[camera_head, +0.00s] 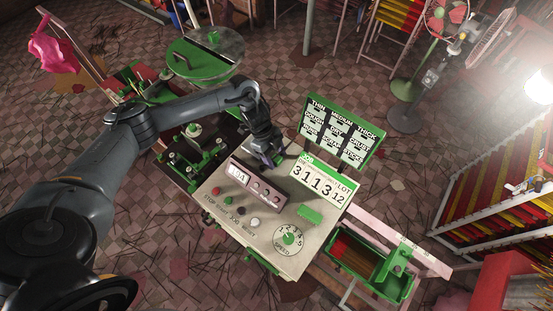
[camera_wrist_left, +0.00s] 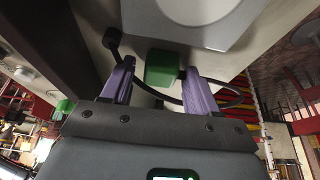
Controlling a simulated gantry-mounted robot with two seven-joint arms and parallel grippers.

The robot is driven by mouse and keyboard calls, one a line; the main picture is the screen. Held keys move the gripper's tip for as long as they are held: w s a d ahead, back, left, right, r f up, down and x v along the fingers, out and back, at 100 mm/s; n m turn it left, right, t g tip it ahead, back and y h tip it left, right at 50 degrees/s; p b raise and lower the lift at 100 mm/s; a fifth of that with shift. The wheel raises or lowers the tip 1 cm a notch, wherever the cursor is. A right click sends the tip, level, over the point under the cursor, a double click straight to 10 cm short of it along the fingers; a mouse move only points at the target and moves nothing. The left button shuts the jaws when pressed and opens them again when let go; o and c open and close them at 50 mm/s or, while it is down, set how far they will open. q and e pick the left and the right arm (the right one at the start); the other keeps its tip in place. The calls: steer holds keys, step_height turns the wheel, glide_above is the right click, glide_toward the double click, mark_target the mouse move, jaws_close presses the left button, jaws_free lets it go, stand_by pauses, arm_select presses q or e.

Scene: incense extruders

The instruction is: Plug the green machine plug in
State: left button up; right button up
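In the left wrist view, a green block-shaped plug (camera_wrist_left: 161,68) sits between the two purple fingers of my left gripper (camera_wrist_left: 158,88). The right finger is close against it; a gap shows at the left finger, so the gripper looks open around or just in front of it. A black cable (camera_wrist_left: 235,97) loops behind the right finger, and a black cable fitting (camera_wrist_left: 112,40) is above the left finger. In the head view my left gripper (camera_head: 270,158) reaches down at the back of the machine table (camera_head: 212,196), hiding the plug. My right gripper is not in view.
A brown box (camera_head: 256,184) with a display and round dark openings stands on the table in front of the gripper. A number board (camera_head: 324,184) and a taller green-framed sign (camera_head: 340,132) stand to its right. A green block (camera_head: 310,213) and a speed dial (camera_head: 289,238) lie nearer.

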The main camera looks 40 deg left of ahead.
mark_target(275, 157)
arm_select(q)
steer(key=c, duration=1)
steer(key=shift+c, duration=0.2)
steer(key=shift+r, duration=0.15)
steer(key=shift+r, duration=0.6)
step_height(275, 157, up, 6)
steer(key=shift+w+r+b, duration=0.15)
steer(key=shift+b, duration=0.5)
step_height(275, 157, up, 20)
steer(key=p, duration=0.4)
steer(key=shift+r, duration=0.15)
